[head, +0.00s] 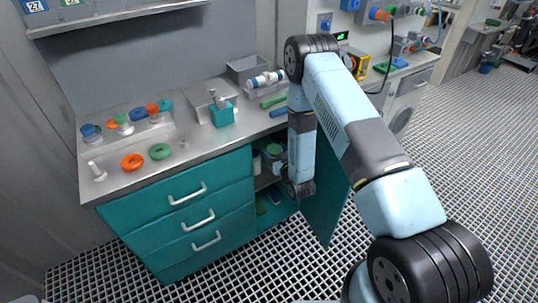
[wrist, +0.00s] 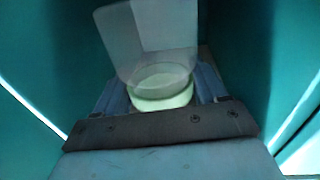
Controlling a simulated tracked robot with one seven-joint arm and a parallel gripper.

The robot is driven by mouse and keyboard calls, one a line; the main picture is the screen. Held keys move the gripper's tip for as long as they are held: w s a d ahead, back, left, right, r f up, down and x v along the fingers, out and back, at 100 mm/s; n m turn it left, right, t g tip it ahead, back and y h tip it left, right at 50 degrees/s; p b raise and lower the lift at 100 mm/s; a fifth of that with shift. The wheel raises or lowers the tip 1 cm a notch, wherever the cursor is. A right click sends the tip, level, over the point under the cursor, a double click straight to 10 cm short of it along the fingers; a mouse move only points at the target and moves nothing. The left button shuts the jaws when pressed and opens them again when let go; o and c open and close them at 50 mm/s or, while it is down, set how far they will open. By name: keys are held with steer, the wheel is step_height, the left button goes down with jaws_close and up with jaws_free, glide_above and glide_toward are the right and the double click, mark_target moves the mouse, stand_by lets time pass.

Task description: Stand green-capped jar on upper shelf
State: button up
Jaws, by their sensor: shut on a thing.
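In the head view, the green-capped jar (head: 273,150) shows just inside the open cabinet, left of my arm's lower end. My gripper is by it, mostly hidden by my own arm. In the wrist view, a pale green round part (wrist: 162,97) sits between the fingers of my gripper (wrist: 160,90), which are shut on the jar. A translucent grey shape extends from it toward the top of the picture; I cannot tell whether that is the jar's body. The jar's base is hidden, so I cannot tell whether it touches the shelf (head: 264,182).
The teal cabinet door (head: 325,205) stands open to the right, close to my arm. A pale container (head: 257,163) is at the cabinet's left side. Green and blue flat items (head: 275,197) lie low inside. The counter above holds rings, a teal block and a grey bin.

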steer(key=w, duration=0.1)
steer(key=w+f, duration=0.1)
steer(key=w, duration=0.1)
steer(key=shift+w+a+f, duration=0.1)
steer(key=shift+w+f, duration=0.2)
steer(key=shift+w, duration=0.05)
steer(key=w+f, duration=0.2)
steer(key=f, duration=0.1)
steer(key=w+f, duration=0.1)
steer(key=f, duration=0.2)
steer(key=w+f, duration=0.2)
steer(key=f, duration=0.1)
steer(key=shift+w+a+f, duration=0.15)
steer(key=shift+w+a, duration=0.2)
steer(key=shift+c, duration=0.5)
steer(key=o, duration=0.9)
steer(key=v, duration=1.2)
